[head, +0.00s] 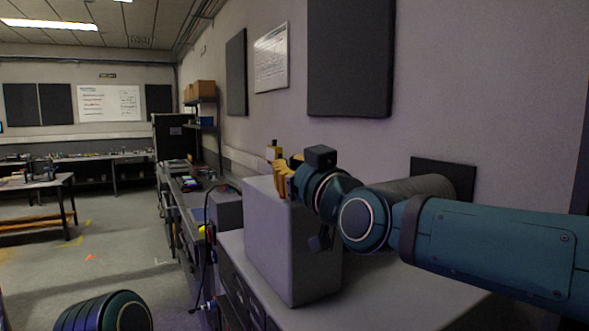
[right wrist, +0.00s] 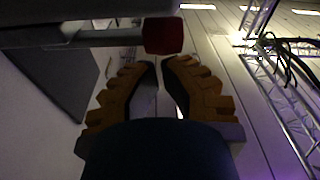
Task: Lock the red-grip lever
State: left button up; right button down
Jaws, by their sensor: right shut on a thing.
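The lever's red grip (right wrist: 163,36) shows in the right wrist view, right at my fingertips, at the end of a grey bar (right wrist: 100,39) that runs in from the left. My right gripper (right wrist: 160,66) has its yellow fingers drawn close together and is shut on the red grip; how deep the grip sits between the tips is hard to see. In the head view my right gripper (head: 281,178) is above the far side of a grey box; the lever cannot be made out there. My left gripper is out of view.
The grey box (head: 270,246) stands on a counter (head: 390,302) along the right wall, below my right arm. A black cable (head: 209,250) hangs at the counter's front. Dark panels (head: 350,58) are on the wall. The floor (head: 110,236) to the left is open.

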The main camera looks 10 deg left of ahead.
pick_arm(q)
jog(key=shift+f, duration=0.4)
pick_arm(e)
jog(key=shift+s+a+f+n, duration=0.1)
jog(key=shift+f+n, duration=0.2)
jog(key=shift+n, duration=0.2)
pick_arm(q)
jog(key=shift+b, duration=0.3)
